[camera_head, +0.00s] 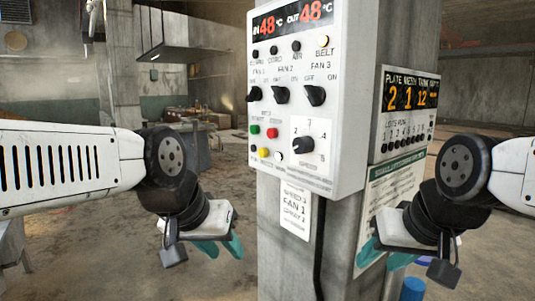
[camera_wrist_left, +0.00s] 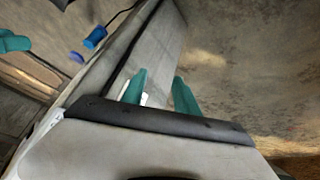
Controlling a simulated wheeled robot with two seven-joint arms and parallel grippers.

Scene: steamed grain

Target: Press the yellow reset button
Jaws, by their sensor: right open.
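The small yellow button (camera_head: 264,152) is low on the left side of the white control panel (camera_head: 350,80) in the head view. A green button (camera_head: 255,129) and a red button (camera_head: 272,132) sit above it, and a white button (camera_head: 278,157) sits to its right. My left gripper (camera_head: 222,247) is open and empty, below and left of the yellow button and apart from the panel. Its two teal fingers stand apart in the left wrist view (camera_wrist_left: 159,88). My right gripper (camera_head: 384,256) is open and empty, right of the pillar's front face.
The panel is mounted on a concrete pillar (camera_head: 280,240) and carries black fan knobs (camera_head: 282,94) and a larger dial (camera_head: 303,145). A second display panel (camera_head: 408,108) is on the pillar's right face. A dark cable hangs below the control panel. Open floor lies left of the pillar.

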